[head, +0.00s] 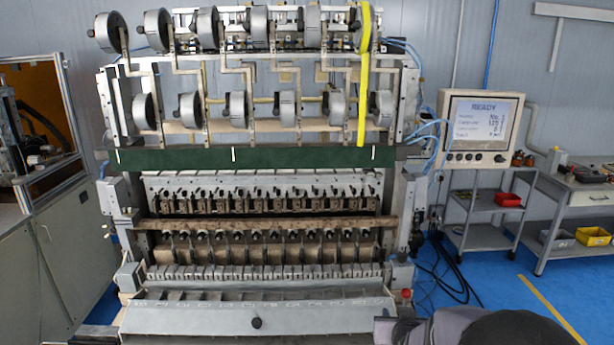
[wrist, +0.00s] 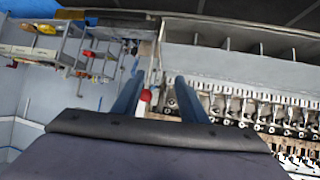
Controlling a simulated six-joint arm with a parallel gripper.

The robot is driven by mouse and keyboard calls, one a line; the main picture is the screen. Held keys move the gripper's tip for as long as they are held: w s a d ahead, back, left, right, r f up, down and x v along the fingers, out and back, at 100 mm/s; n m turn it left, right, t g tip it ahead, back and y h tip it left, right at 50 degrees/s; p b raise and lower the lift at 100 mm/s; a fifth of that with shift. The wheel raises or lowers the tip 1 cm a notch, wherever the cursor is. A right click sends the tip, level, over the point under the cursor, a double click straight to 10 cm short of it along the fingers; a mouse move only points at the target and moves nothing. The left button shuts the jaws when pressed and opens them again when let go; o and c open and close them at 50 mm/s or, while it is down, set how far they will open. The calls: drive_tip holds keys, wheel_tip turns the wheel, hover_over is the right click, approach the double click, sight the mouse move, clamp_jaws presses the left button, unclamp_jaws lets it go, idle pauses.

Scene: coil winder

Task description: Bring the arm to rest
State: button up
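My gripper (wrist: 159,80) shows in the wrist view with its two dark blue fingers apart and nothing between them. Behind the fingers is the coil winder (wrist: 250,105), seen turned over in this view, with a red button (wrist: 146,95) beyond the gap. In the head view the coil winder (head: 260,190) stands in the middle, and the dark and grey end of my arm shows at the bottom right, in front of the machine's right corner. The fingers cannot be made out in the head view.
A sloped metal tray (head: 256,312) juts from the winder's front. A screen (head: 484,125) reading READY hangs at the right above a grey cart (head: 482,202). A shelf unit (head: 580,190) with small bins stands farther right. Blue floor (head: 500,275) lies open between.

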drive_tip(key=s+a+f+g+y, duration=0.1)
drive_tip(key=s+a+f+g, duration=0.1)
drive_tip(key=s, duration=0.7)
drive_tip(key=s+a+f+n+g, duration=0.1)
drive_tip(key=s+a+f+g, duration=0.2)
drive_tip(key=s, duration=0.6)
drive_tip(key=s+a+f+g+y, duration=0.1)
drive_tip(key=s+a+g, duration=0.3)
drive_tip(key=s, duration=0.6)
drive_tip(key=shift+a+f+n+g+y+b, duration=0.15)
drive_tip(key=shift+f+n+g+y+b, duration=0.2)
drive_tip(key=shift+f+g, duration=0.7)
drive_tip(key=shift+r, duration=0.15)
